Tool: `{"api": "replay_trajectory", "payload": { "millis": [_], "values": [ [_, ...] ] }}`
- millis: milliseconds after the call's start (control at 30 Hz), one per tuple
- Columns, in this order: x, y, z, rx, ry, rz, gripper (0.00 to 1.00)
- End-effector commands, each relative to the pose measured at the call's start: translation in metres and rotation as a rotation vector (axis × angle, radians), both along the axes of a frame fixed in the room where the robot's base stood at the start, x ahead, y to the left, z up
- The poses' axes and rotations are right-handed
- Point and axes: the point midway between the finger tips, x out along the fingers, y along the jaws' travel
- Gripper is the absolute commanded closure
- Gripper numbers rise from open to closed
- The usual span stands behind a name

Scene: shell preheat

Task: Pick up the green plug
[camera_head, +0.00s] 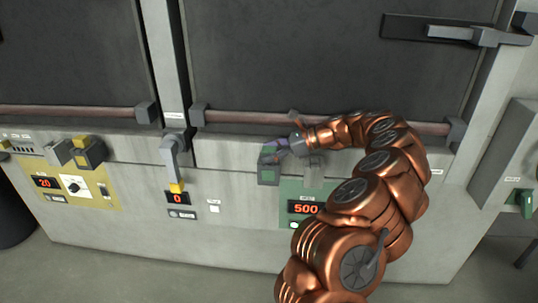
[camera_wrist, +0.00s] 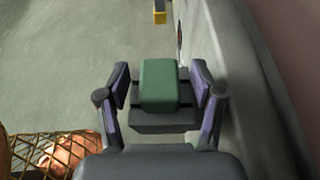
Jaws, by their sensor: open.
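The green plug (camera_wrist: 159,85) shows in the wrist view as a green block on a dark grey block-shaped base. My gripper (camera_wrist: 160,76) is open around it, with one purple-padded finger on each side. A small gap shows between each finger and the green part, so it is not clamped. In the head view the green-and-grey plug (camera_head: 268,174) is at the front of the grey cabinet, below the rail. My gripper (camera_head: 278,150) reaches it from the upper right and partly covers it.
A green panel (camera_head: 289,188) with a red "500" display is right of the plug, partly behind my arm. A yellow panel (camera_head: 92,194) reads "20" at the left. A grey lever with a yellow tip (camera_head: 177,187) hangs above a "0" display. The cabinet wall (camera_wrist: 240,70) runs close along my gripper's right side.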

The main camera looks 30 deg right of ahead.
Motion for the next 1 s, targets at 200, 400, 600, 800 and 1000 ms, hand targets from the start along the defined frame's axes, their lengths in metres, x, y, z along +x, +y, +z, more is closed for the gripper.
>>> {"api": "replay_trajectory", "payload": {
  "millis": [200,400,600,800,1000],
  "values": [
    [-0.0002,-0.0001,-0.0001,0.0,0.0,0.001,0.43],
    [-0.0004,0.0,0.0,0.0,0.0,0.001,0.64],
    [-0.0004,-0.0002,0.0,0.0,0.0,0.001,0.84],
    [-0.0005,-0.0002,0.0002,0.001,0.0,0.001,1.0],
    [-0.0005,-0.0002,0.0012,0.0,0.0,0.001,1.0]
  ]
}}
